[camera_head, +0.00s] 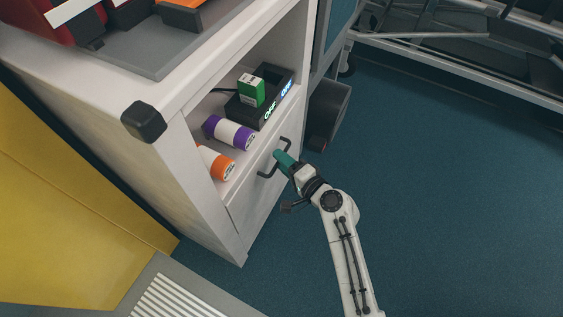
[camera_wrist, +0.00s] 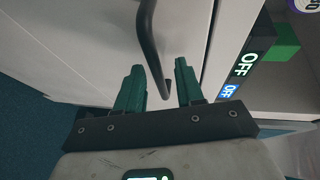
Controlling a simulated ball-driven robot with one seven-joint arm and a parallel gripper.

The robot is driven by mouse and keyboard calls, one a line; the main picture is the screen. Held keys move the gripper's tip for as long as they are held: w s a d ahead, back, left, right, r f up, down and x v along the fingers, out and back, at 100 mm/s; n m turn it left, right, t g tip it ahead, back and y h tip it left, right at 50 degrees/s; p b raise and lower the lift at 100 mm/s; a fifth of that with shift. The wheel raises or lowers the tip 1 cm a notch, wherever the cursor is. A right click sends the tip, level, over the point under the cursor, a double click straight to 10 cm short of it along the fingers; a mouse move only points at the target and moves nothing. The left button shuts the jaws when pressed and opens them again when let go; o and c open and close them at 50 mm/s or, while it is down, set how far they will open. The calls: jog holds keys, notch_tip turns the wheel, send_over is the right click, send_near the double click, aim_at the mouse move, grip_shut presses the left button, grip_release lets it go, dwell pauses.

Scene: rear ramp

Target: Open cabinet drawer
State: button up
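The white cabinet (camera_head: 205,195) has a drawer front (camera_head: 250,203) below an open shelf. The drawer looks shut, flush with the cabinet. Its dark bar handle (camera_head: 268,172) shows in the head view, partly hidden by my gripper (camera_head: 281,157). In the wrist view the handle (camera_wrist: 150,45) runs down from the top edge, and its lower end appears between the two green fingers of my gripper (camera_wrist: 159,68). The fingers are apart, with gaps beside the bar. I cannot tell whether either finger touches it.
The shelf (camera_head: 207,105) above the drawer holds a purple-and-white can (camera_head: 229,132), an orange-and-white can (camera_head: 215,162), and a black device (camera_head: 270,100) with a green box (camera_head: 251,90) on it. Blue floor (camera_head: 450,200) to the right is clear. A metal rack (camera_head: 460,55) stands behind.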

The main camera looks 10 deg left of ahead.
grip_shut()
dwell(0.4)
jog(key=shift+w+r, duration=0.1)
jog(key=shift+r, duration=0.05)
